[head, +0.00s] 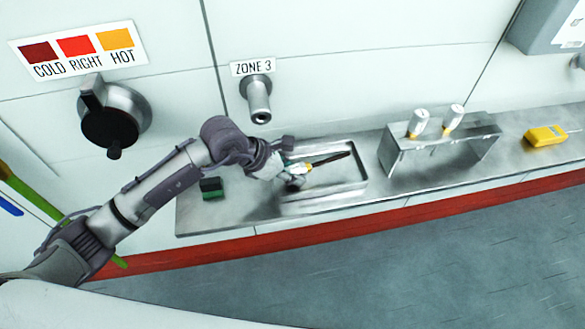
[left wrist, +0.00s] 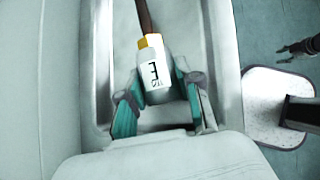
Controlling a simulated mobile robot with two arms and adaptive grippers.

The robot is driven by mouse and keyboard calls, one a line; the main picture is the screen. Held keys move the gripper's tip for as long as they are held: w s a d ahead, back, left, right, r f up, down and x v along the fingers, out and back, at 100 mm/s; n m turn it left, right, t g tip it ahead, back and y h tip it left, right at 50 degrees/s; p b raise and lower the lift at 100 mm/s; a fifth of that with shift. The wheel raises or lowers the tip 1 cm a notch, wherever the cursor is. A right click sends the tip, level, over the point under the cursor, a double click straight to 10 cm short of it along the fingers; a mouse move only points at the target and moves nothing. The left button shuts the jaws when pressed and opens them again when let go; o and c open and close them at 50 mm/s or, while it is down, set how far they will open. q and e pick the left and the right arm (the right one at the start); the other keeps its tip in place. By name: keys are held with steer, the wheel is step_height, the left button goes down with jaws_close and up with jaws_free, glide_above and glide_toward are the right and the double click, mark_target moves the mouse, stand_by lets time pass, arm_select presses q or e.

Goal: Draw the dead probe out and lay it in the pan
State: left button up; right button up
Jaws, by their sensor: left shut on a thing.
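The probe has a white handle with a yellow band (head: 308,166) and a dark brown rod. My left gripper (head: 287,174) is shut on its handle. In the left wrist view the teal fingers of the left gripper (left wrist: 158,108) stand either side of the labelled white handle (left wrist: 155,72). The rod points away to the right, over the shallow metal pan (head: 363,184). I cannot tell whether the probe touches the pan. The Zone 3 port (head: 258,103) on the wall has no probe in it. A small dark jaw-like end (left wrist: 298,47), seemingly my right gripper, shows in the left wrist view.
A metal rack (head: 440,153) right of the pan holds two white-handled probes (head: 418,123). A yellow meter (head: 544,136) lies farther right. A green and black block (head: 211,188) lies left of the pan. A black dial (head: 110,125) juts from the wall. The shelf has a red front edge.

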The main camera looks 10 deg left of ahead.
arm_select(q)
steer(key=shift+f, duration=0.1)
arm_select(e)
steer(key=shift+d+f, duration=0.1)
steer(key=shift+d, duration=0.15)
arm_select(q)
steer(key=o, duration=1.1)
steer(key=shift+o, duration=0.2)
arm_select(e)
steer(key=shift+s+d, duration=0.15)
steer(key=shift+s, duration=0.05)
arm_select(q)
steer(key=shift+a, duration=0.1)
arm_select(e)
steer(key=shift+s, duration=0.1)
arm_select(q)
steer(key=v, duration=1.2)
arm_select(e)
steer(key=shift+a, duration=0.2)
